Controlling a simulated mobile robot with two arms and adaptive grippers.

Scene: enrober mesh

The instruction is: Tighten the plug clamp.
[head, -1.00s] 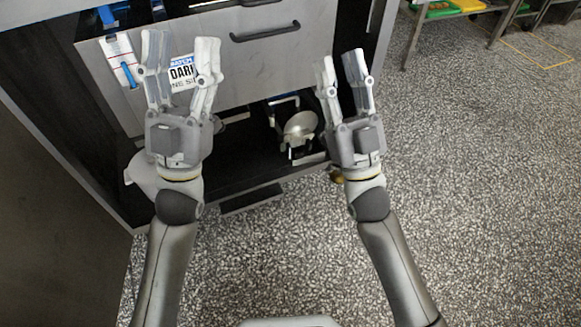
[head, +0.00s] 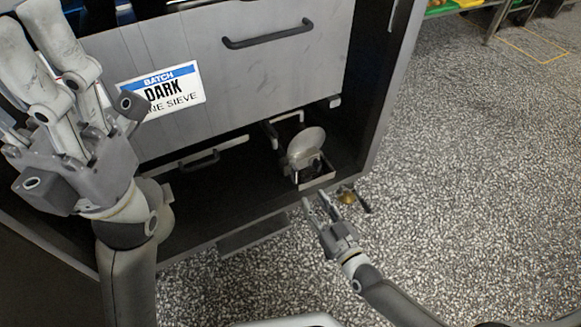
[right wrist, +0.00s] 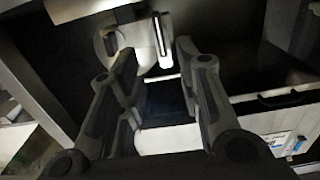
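A round metal disc (head: 306,143) with a dark fitting and a light bracket (head: 317,181) below it stands in the low open bay of the cabinet. It seems to be the plug clamp, but its details are too small to tell. My right gripper (head: 316,198) is open and empty, just in front of and below the bracket. In the right wrist view, its two fingers (right wrist: 155,58) stand apart, with the disc (right wrist: 107,45) and a bright bar (right wrist: 162,40) beyond them. My left gripper (head: 28,22) is raised at the upper left, open and empty.
A drawer front (head: 230,70) with a dark handle (head: 268,37) and a batch label (head: 161,89) is above the bay. A small brass fitting (head: 347,198) shows beside my right gripper. Speckled floor (head: 470,190) is clear to the right.

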